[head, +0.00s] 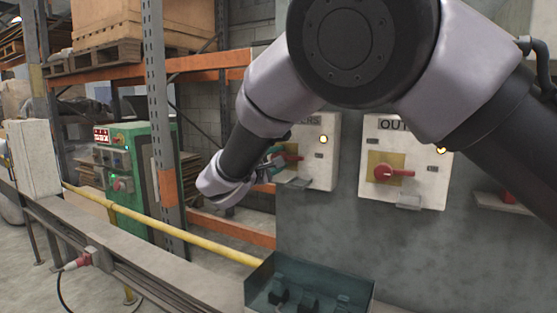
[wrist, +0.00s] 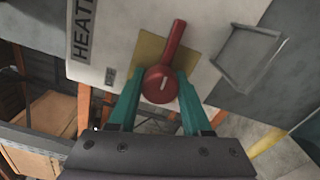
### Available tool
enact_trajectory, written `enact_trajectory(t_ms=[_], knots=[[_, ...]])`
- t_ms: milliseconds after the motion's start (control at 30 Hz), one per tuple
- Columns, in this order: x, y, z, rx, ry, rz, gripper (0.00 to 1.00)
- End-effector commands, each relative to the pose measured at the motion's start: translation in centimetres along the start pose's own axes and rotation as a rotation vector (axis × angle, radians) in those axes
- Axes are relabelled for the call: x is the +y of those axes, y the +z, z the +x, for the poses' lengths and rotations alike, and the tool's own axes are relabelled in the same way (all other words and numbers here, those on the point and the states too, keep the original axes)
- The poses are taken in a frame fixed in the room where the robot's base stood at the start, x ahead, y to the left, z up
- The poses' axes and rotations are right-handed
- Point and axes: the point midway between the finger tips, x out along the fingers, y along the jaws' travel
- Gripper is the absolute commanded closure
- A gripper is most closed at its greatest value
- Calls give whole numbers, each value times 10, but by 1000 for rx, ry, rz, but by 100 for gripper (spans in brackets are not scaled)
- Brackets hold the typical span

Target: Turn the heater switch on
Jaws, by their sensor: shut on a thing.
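The heater switch is a red rotary handle (wrist: 163,80) on a yellow plate (wrist: 148,48), set in a white box (wrist: 110,20) whose lettering begins "HEAT". In the wrist view my gripper (wrist: 158,88) has its green fingers on either side of the handle's round hub, shut on it. The handle's long arm points up and slightly right in the wrist view. In the head view the heater box (head: 318,155) is partly behind my arm, with a lit yellow lamp. My gripper (head: 275,163) reaches the red handle there from the left.
A second white box (head: 420,155) marked "OUT..." with its own red handle (head: 392,173) and lit lamp is to the right. A dark open tray (head: 260,290) sits below. A yellow rail (head: 150,222) and green cabinet (head: 125,165) are left.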

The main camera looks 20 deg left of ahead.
Motion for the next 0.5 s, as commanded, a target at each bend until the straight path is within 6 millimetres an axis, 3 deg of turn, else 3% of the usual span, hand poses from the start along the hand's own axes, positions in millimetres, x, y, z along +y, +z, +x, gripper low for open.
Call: enact_trajectory(t_ms=[500], knots=[[-1,0,0,0,-1,67,100]])
